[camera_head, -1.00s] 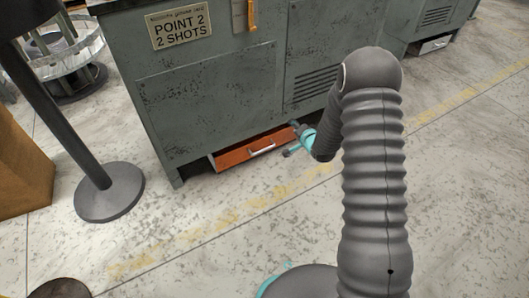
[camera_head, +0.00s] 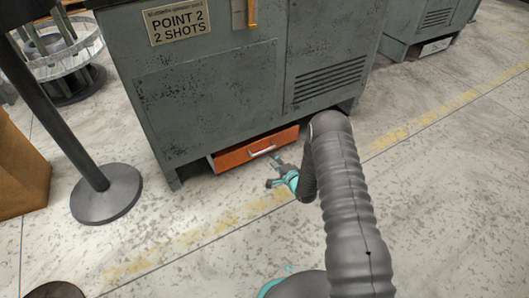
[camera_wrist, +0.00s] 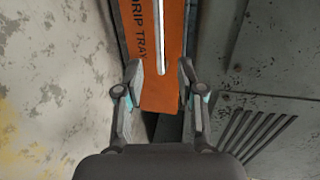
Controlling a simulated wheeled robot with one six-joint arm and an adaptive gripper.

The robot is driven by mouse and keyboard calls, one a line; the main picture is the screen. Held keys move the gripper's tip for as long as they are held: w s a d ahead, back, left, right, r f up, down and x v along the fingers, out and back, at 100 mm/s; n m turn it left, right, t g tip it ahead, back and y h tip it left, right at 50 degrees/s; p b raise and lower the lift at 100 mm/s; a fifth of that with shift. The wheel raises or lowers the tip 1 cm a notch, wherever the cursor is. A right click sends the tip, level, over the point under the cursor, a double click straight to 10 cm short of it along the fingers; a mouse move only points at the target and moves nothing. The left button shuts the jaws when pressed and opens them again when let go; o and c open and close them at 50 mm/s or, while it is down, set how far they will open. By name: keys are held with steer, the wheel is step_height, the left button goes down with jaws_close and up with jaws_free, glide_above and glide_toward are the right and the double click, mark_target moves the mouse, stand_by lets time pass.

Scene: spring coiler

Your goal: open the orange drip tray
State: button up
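The orange drip tray (camera_head: 235,158) sits low under the grey-green machine, its front face showing with a pale bar handle (camera_head: 262,151). In the wrist view the tray (camera_wrist: 158,92) carries dark "DRIP TRAY" lettering, and the handle (camera_wrist: 160,40) runs up the picture along its face. My gripper (camera_head: 275,172) is just in front of the tray, below and to the right of the handle. In the wrist view my gripper's fingers (camera_wrist: 160,72) are spread apart with nothing held between them. The handle's near end lies in line with the gap. I cannot tell whether the fingers touch the tray.
The machine body (camera_head: 215,95) rises above the tray, with a vent grille (camera_head: 330,80) on its right. A black post on a round base (camera_head: 107,195) stands on the left near a brown box (camera_head: 20,170). The floor before the tray is clear.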

mark_target(265, 150)
steer(key=b+x, duration=0.1)
steer(key=x, duration=0.8)
jaws_close()
